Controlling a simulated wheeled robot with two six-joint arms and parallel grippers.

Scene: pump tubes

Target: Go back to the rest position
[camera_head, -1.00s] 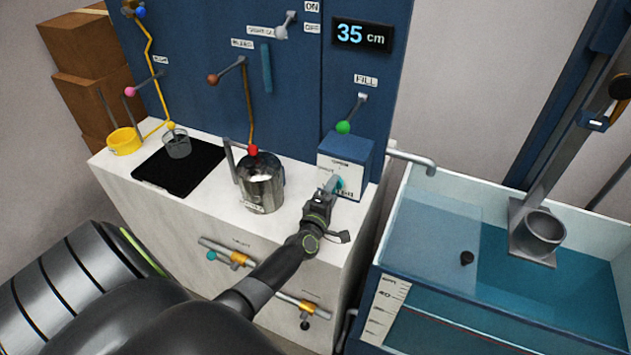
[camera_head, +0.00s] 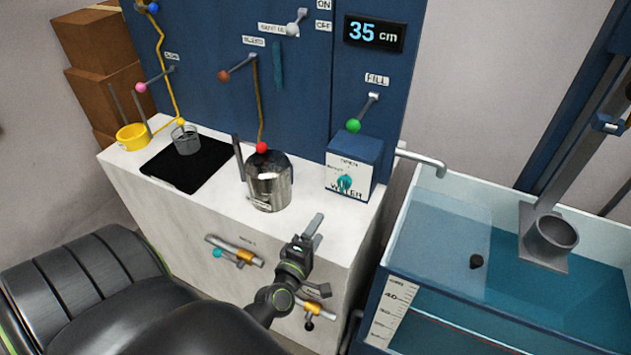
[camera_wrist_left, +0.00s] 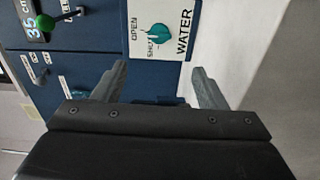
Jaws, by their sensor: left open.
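My left gripper (camera_head: 308,237) is open and empty in the head view, in front of the white cabinet's upper front edge. It is apart from the water box (camera_head: 349,168), whose teal valve knob (camera_head: 345,183) shows uncovered. In the left wrist view the two fingers (camera_wrist_left: 158,88) stand wide apart with nothing between them. The teal knob (camera_wrist_left: 159,34) and the WATER label show beyond the fingertips. My right gripper is not in view.
A metal pot (camera_head: 268,185), a black pad (camera_head: 190,165) and a yellow ring (camera_head: 132,137) are on the white cabinet (camera_head: 215,215). Lever handles line the blue panel (camera_head: 300,90). A water tank (camera_head: 440,290) stands at right. The display reads 35 cm.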

